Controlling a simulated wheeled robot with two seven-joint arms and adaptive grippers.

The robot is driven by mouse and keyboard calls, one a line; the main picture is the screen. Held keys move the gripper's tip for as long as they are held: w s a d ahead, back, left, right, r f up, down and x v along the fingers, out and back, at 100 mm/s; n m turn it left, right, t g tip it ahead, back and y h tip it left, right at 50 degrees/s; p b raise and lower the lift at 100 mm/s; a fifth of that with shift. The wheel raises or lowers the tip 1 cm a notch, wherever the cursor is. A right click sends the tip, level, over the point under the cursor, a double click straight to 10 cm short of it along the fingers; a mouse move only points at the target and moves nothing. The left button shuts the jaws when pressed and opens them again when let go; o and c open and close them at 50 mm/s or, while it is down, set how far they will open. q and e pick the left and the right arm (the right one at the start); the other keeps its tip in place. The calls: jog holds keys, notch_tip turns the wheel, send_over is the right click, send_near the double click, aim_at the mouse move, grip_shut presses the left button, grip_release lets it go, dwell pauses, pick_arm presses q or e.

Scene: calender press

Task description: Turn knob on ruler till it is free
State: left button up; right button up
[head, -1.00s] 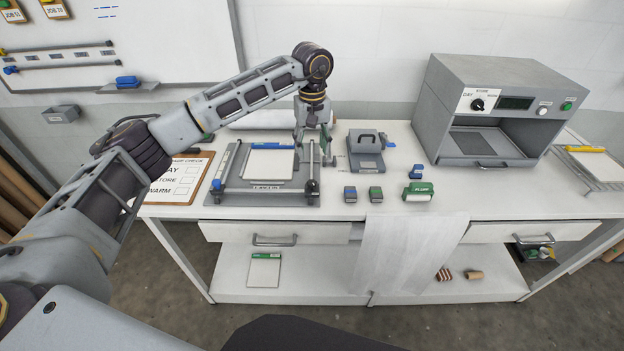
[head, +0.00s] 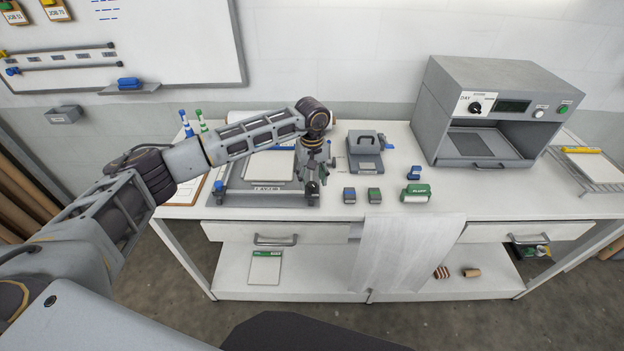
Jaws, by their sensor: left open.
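A grey flat press frame (head: 235,200) with a white sheet lies at the left of the bench. A labelled bar, seemingly the ruler (head: 268,189), runs along its front. My left gripper (head: 312,178) is open and points down just above the right-end knob. I cannot tell whether its fingers touch the knob. My forearm hides part of the frame and sheet. My right gripper is not in view.
A grey box with a handle (head: 365,150) stands right of the gripper. Small blue, green and grey blocks (head: 375,195) sit near the front edge. A grey oven-like machine (head: 500,110) stands at the right. A white cloth (head: 408,255) hangs over the front.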

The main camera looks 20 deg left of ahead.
pick_arm(q)
jog(key=shift+f, duration=0.85)
jog(key=shift+c, duration=0.3)
jog(key=c, duration=1)
